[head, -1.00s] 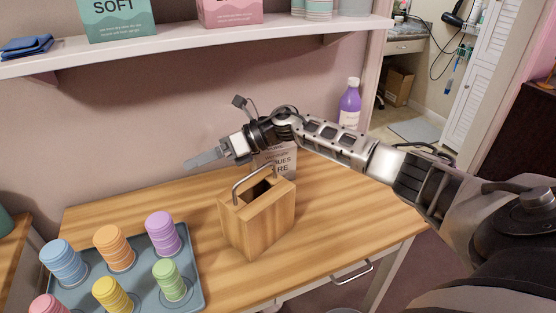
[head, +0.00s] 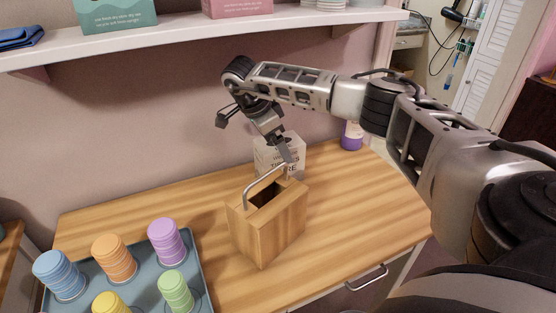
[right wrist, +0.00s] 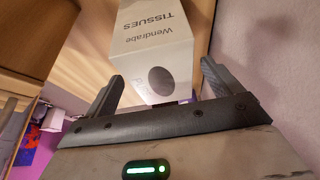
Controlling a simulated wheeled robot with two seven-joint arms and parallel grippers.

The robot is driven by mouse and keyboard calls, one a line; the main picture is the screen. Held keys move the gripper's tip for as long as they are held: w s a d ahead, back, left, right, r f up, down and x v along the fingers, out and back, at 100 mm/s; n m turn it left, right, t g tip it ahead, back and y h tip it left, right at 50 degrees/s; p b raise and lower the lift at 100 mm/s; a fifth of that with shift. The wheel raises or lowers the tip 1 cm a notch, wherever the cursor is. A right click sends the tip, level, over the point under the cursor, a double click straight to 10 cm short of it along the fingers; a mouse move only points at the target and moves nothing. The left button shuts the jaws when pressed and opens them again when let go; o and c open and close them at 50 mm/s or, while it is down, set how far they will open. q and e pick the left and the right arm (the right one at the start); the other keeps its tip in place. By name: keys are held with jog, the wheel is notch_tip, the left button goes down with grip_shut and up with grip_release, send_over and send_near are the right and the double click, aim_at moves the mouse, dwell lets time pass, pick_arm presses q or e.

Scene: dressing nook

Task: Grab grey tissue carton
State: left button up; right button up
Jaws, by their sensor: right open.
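The grey tissue carton (head: 279,152) stands on the wooden table behind a wooden box with a metal handle, which hides its lower part in the head view. In the right wrist view the carton (right wrist: 155,50) shows its printed side and a dark oval opening, lying between the two fingers. My right gripper (head: 286,155) points down at the carton in the head view, in front of its upper part. It is open in the right wrist view (right wrist: 160,92), with a finger on each side of the carton and no clear contact. My left gripper is out of view.
The wooden box (head: 268,222) stands close in front of the carton. A purple bottle (head: 352,136) is at the back right. A blue-grey tray (head: 203,262) with several coloured cups is at the left. A white shelf (head: 200,30) hangs above.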

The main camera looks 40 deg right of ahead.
jog(key=x, duration=0.3)
jog(key=shift+d+f, duration=0.25)
jog(key=shift+d, duration=0.1)
jog(key=shift+f, duration=0.2)
jog(key=shift+f, duration=0.25)
jog(key=shift+c, duration=0.3)
jog(key=c, duration=1)
